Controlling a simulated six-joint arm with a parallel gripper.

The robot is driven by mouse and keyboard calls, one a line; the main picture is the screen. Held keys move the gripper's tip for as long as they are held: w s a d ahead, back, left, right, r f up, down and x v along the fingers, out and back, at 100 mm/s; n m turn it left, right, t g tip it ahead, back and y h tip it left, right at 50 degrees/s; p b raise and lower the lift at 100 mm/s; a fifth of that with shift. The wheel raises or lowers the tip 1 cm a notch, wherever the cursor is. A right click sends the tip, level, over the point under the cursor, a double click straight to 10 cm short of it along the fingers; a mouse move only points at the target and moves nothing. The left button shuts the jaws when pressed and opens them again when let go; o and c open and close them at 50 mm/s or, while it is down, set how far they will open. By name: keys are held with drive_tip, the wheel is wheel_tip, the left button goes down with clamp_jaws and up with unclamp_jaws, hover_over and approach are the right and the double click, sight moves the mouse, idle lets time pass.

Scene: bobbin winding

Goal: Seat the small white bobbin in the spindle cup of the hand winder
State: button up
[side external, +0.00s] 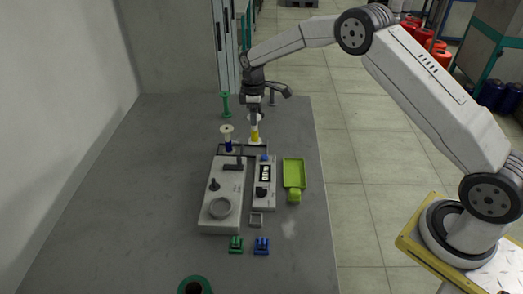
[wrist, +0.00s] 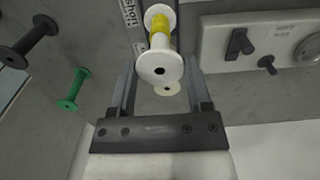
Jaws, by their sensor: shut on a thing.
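A white-flanged bobbin with a yellow middle (side external: 255,131) hangs or stands upright below my gripper (side external: 255,116). In the wrist view the same bobbin (wrist: 160,67) has its near flange between the two fingers of my gripper (wrist: 160,62), which look shut on it. I cannot tell whether its lower end touches anything. The pale hand winder (side external: 226,190) lies on the table nearer the side camera. It has a round grey ring (side external: 220,208) on top; I cannot make out for certain which part is the spindle cup. The winder's edge (wrist: 222,42) shows in the wrist view.
A green spool (side external: 225,104) stands farther back. A control box (side external: 264,186) and a lime-green tray (side external: 294,174) lie right of the winder. The table's left side is clear.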

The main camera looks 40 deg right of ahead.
drive_tip(key=shift+r, duration=0.1)
idle(0.3)
wheel_tip(320, 180, up, 12)
drive_tip(key=s+a+n, duration=0.3)
drive_tip(key=s+a, duration=0.4)
drive_tip(key=a, duration=0.5)
drive_tip(key=s+a+n, duration=0.3)
drive_tip(key=s+a, duration=0.4)
drive_tip(key=a, duration=0.5)
drive_tip(key=shift+f, duration=2.75)
drive_tip(key=shift+f, duration=0.1)
drive_tip(key=shift+f, duration=2.25)
drive_tip(key=shift+f, duration=0.95)
